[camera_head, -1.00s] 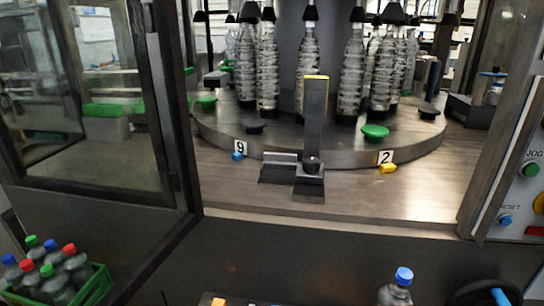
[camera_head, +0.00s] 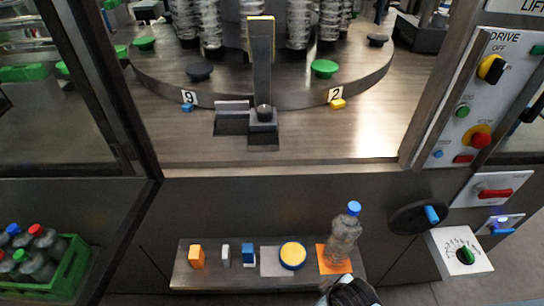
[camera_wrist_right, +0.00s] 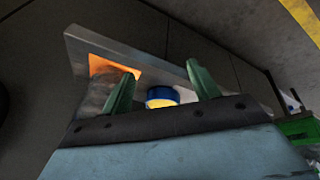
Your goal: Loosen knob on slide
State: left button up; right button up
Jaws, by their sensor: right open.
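The slide (camera_head: 262,128) is a dark block with an upright yellow-edged post, on the machine deck in front of the round table. A small round dark knob (camera_head: 264,112) sits on the slide at the foot of the post. My right gripper (camera_wrist_right: 160,80) is open, with two green fingers and nothing between them. In the head view, a dark part of my right arm shows at the bottom edge, below the bottle and well below the slide; its fingertips are not clear there. My left gripper is not in view.
A front shelf (camera_head: 215,277) carries an orange block (camera_head: 197,256), small blocks, a blue-and-yellow round piece (camera_head: 292,255) and a blue-capped bottle (camera_head: 343,236) on an orange square. A black handwheel (camera_head: 410,217) and control panel (camera_head: 470,110) stand right. A green crate (camera_head: 72,270) is at lower left.

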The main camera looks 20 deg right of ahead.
jog(key=w+r+n+t+p, duration=0.25)
jog(key=w+r, duration=0.25)
jog(key=r, duration=0.8)
jog(key=n+t+h, duration=0.2)
jog(key=n+t, duration=0.6)
jog(key=n, duration=1)
send_near(266, 114)
jog(key=s+d+f, duration=0.5)
jog(key=s+f, duration=0.3)
jog(key=w+a+r+n+t+y+p, duration=0.1)
jog(key=w+a+r+n+t, duration=0.35)
jog(key=n, duration=0.55)
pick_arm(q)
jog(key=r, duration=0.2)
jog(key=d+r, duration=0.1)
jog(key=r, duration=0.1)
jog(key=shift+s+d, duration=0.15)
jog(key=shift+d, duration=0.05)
pick_arm(e)
jog(key=shift+g, duration=0.5)
jog(key=w, duration=0.8)
jog(key=w+d, duration=0.1)
jog(key=w, duration=0.4)
jog(key=shift+d+r, duration=0.1)
jog(key=shift+r, duration=0.25)
jog(key=shift+c, duration=0.2)
